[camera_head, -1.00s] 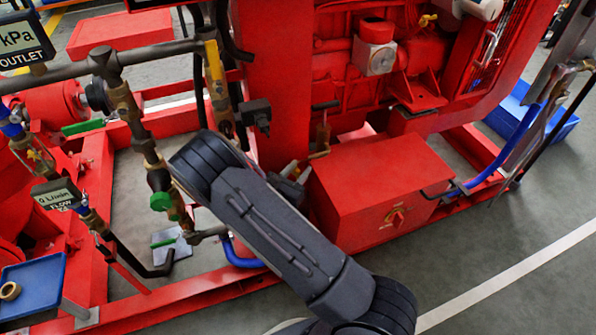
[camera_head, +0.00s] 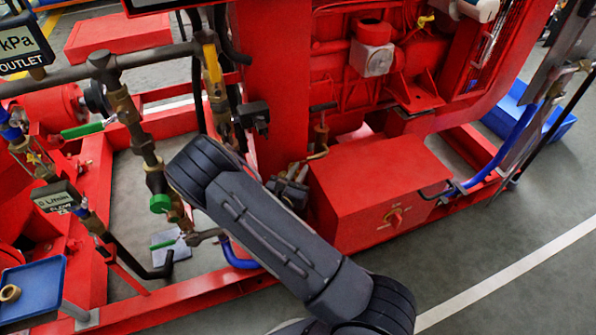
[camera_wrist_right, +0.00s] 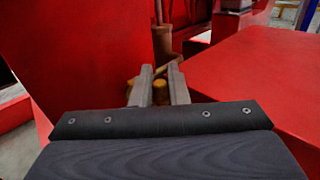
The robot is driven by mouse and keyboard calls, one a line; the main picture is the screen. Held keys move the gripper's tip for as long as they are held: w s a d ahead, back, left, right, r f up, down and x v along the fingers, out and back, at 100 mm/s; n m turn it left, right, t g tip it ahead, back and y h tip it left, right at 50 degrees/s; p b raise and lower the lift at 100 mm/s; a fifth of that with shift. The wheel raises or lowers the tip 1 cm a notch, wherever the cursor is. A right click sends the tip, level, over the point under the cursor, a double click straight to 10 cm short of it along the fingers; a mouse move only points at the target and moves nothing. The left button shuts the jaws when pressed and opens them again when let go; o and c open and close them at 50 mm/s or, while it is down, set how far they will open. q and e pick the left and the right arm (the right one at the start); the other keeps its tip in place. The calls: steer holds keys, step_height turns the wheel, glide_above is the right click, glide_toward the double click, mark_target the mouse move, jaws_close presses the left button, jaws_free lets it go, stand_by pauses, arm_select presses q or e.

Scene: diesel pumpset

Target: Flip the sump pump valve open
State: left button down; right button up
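The sump pump (camera_head: 321,135) is a slim brass upright body with a dark T-handle, standing between the red engine frame and the red box. A small brass valve with a lever (camera_head: 318,154) shows at its lower end. My right gripper (camera_head: 299,170) is low beside it, fingers parted and pointing at the valve. In the right wrist view, the two grey fingers (camera_wrist_right: 160,88) stand apart, with the brass valve (camera_wrist_right: 160,93) in line with the gap; whether they touch it I cannot tell. The fingers hide part of the valve. My left gripper is not in view.
A red box (camera_head: 375,190) with a small red rotary switch stands just right of my right gripper. A red upright panel (camera_head: 270,90) is on the left. Pipes and green-handled valves (camera_head: 160,203) fill the left side. Open grey floor (camera_head: 470,250) lies at the front right.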

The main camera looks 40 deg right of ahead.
steer(key=o, duration=0.4)
steer(key=shift+c, duration=0.2)
steer(key=p+v, duration=0.1)
steer(key=v, duration=0.6)
steer(key=shift+s+a+p, duration=0.25)
steer(key=shift+a+p, duration=0.1)
